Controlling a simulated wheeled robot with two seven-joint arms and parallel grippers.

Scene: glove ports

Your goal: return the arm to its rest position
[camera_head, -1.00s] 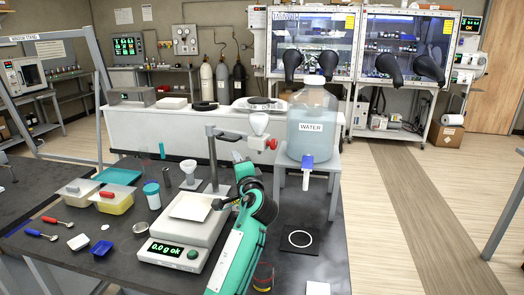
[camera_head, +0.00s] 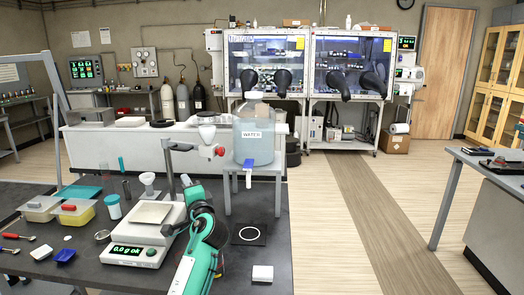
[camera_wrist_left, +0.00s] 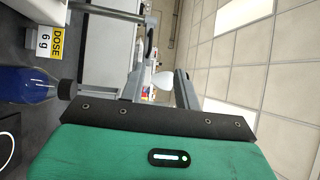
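My left arm (camera_head: 190,265), green and black, rises from the bottom of the head view over the black bench. The gripper is small and partly hidden there. In the left wrist view two grey fingers (camera_wrist_left: 160,88) stand apart with nothing held between them; a white rounded shape shows beyond. My right gripper is not in view.
A water tank (camera_head: 254,145) with a blue tap stands on a stand behind the arm. Wrist view: blue bottle (camera_wrist_left: 25,82) and "DOSE 6 g" sign (camera_wrist_left: 45,42).

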